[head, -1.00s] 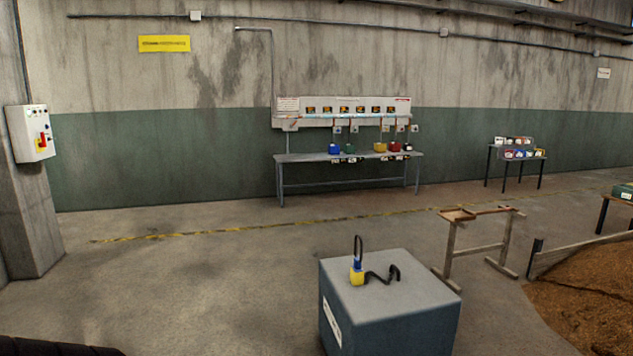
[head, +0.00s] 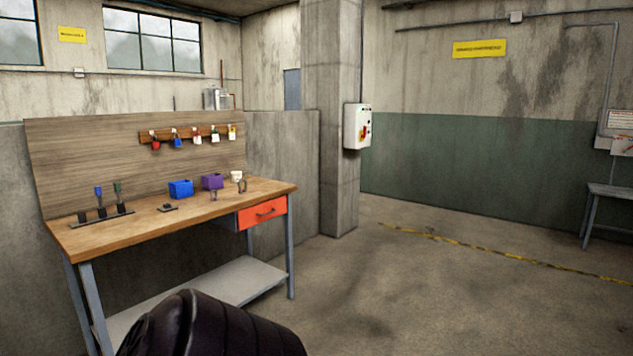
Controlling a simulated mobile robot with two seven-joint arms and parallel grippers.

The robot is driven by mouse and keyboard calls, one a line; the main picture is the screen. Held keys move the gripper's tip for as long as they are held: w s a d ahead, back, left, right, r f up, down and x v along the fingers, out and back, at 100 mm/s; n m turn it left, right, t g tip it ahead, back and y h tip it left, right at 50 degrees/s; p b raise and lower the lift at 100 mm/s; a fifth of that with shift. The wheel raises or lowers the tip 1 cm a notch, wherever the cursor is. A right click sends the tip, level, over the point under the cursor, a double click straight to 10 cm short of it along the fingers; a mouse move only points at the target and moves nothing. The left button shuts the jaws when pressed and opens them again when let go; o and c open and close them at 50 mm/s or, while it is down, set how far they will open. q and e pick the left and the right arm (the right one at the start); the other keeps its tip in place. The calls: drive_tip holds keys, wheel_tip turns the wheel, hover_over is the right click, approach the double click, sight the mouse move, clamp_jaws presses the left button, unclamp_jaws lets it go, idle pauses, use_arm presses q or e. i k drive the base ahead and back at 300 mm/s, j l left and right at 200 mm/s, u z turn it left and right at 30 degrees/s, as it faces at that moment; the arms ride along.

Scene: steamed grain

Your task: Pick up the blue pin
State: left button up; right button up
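A small blue upright piece that looks like the blue pin (head: 98,191) stands in a dark holder (head: 82,217) at the left end of the wooden workbench (head: 150,236). A similar green pin (head: 117,187) stands to its right in the same holder. The pins are small in the head view, so their detail is unclear. A black part of my arm shows at the bottom of the view, in front of the bench. Neither of my grippers is in view.
Several padlocks hang from a wooden rack (head: 165,137) behind. A concrete pillar (head: 333,190) stands right of the bench. The floor (head: 420,300) to the right is clear.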

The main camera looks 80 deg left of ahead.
sight(99, 194)
drive_tip(key=u, duration=3.8)
drive_tip(key=i+l+u, duration=0.15)
drive_tip(key=i, duration=0.5)
drive_tip(key=i+l+u, duration=0.15)
drive_tip(key=i, duration=0.5)
drive_tip(key=j, duration=0.1)
